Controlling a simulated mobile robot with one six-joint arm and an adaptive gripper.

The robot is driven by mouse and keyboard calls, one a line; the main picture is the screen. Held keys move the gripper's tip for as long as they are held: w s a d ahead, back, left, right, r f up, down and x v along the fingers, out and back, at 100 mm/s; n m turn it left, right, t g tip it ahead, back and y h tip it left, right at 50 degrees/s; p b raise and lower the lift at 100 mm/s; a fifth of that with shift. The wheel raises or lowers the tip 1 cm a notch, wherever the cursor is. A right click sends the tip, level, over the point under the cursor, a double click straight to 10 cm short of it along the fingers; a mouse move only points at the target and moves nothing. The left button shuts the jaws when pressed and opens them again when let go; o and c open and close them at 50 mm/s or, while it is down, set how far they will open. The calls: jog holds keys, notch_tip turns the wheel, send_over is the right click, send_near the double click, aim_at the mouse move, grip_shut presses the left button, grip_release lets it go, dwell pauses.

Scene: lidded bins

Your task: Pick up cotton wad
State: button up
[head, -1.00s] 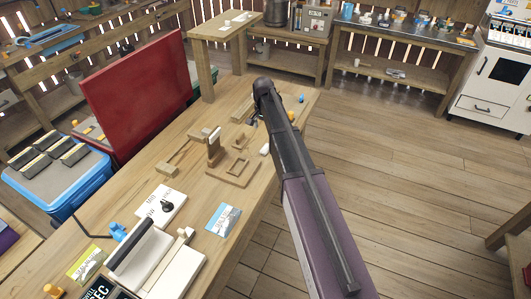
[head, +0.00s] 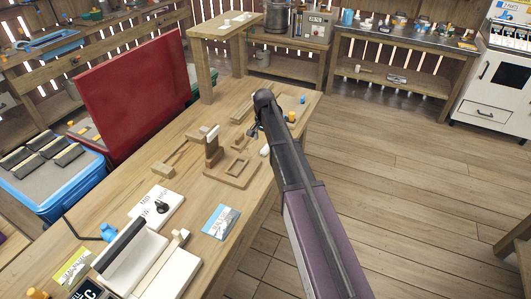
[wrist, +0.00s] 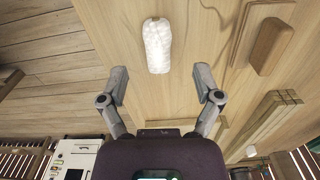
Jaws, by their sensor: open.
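The cotton wad (wrist: 158,45) is a white, ridged, elongated piece lying on the wooden table. In the wrist view it is at the upper middle, beyond the fingertips and roughly in line with the gap between them. In the head view a small white piece (head: 265,150), apparently the same wad, lies near the table's right edge, beside my arm. My gripper (wrist: 160,82) is open and empty, its two fingers spread apart and not touching the wad. In the head view my gripper (head: 254,131) is small and partly hidden by the arm.
A wooden frame piece (head: 234,171) lies on the table near the wad, and a wooden block (wrist: 271,46) lies right of it in the wrist view. A blue and orange item (head: 291,117) stands at the far end. Open floor (head: 410,190) is to the right.

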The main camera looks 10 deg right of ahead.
aim_at(266, 147)
jog(key=shift+f, duration=0.15)
jog(key=f+b, duration=0.2)
jog(key=b, duration=0.1)
jog(key=shift+w+d+f, duration=0.2)
jog(key=shift+d+f, duration=0.1)
jog(key=shift+f, duration=0.1)
jog(key=shift+f+b, duration=1.05)
jog(key=shift+b, duration=0.05)
jog(key=c, duration=1)
